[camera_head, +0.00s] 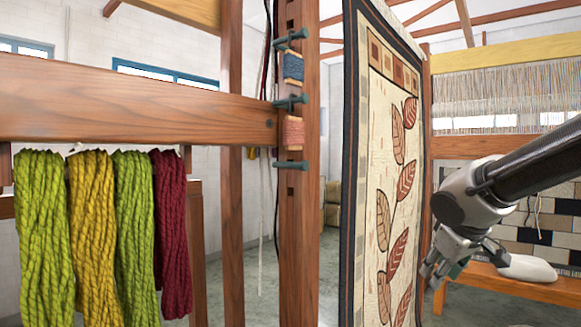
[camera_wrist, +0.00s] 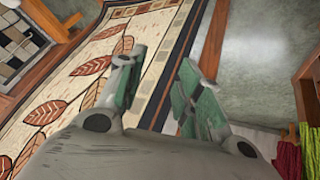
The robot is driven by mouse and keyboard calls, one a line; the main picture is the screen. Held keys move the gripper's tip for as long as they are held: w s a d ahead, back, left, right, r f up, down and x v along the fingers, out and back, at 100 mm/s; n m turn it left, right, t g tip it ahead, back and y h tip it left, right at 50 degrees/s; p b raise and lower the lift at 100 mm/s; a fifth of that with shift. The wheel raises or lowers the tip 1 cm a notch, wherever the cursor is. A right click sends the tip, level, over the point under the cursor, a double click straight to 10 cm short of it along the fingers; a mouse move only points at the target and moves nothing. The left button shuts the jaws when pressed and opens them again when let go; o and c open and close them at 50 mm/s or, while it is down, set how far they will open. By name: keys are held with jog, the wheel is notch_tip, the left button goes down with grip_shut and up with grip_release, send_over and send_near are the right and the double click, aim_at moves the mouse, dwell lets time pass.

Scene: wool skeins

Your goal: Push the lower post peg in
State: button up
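A wooden post (camera_head: 298,240) stands left of centre in the head view. Several dark green pegs stick out of it, one above another. The lower peg (camera_head: 291,164) sits below a pink-red yarn bundle (camera_head: 293,132); a middle peg (camera_head: 290,101) and an upper peg (camera_head: 290,38) are above, with a blue yarn bundle (camera_head: 293,67) between them. My gripper (camera_head: 436,268) hangs well to the right of the post, in front of the patterned rug's right edge. In the wrist view its green-padded fingers (camera_wrist: 163,68) are apart with nothing between them. No peg is recognisable there.
A wooden beam (camera_head: 130,103) meets the post from the left, with green, yellow and dark red skeins (camera_head: 170,235) hanging under it. A leaf-patterned rug (camera_head: 385,170) hangs between the post and my gripper. A wooden bench (camera_head: 530,288) stands at the right. Grey floor shows between.

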aim_at(306, 166)
jog(key=w+a+r+n+t+y, duration=0.35)
jog(key=w+a+r, duration=0.25)
jog(key=w+a, duration=0.35)
jog(key=a+r+n+y, duration=0.1)
jog(key=a+r+y, duration=0.2)
jog(key=a+r, duration=0.2)
jog(key=a+r+n+y, duration=0.2)
jog(key=a+r+y, duration=0.2)
jog(key=a, duration=0.1)
jog(key=a+r+n+y, duration=0.2)
jog(key=a+r+y, duration=0.1)
jog(key=a+r, duration=0.2)
jog(key=shift+s+a+r+t+y, duration=0.25)
jog(key=shift+a+r+t, duration=0.1)
jog(key=shift+a, duration=0.25)
jog(key=shift+s+a+r, duration=0.15)
jog(key=shift+s+r, duration=0.05)
jog(key=shift+r, duration=0.05)
jog(key=x, duration=0.7)
jog(key=shift+w+a, duration=0.25)
jog(key=shift+a, duration=0.05)
grip_shut()
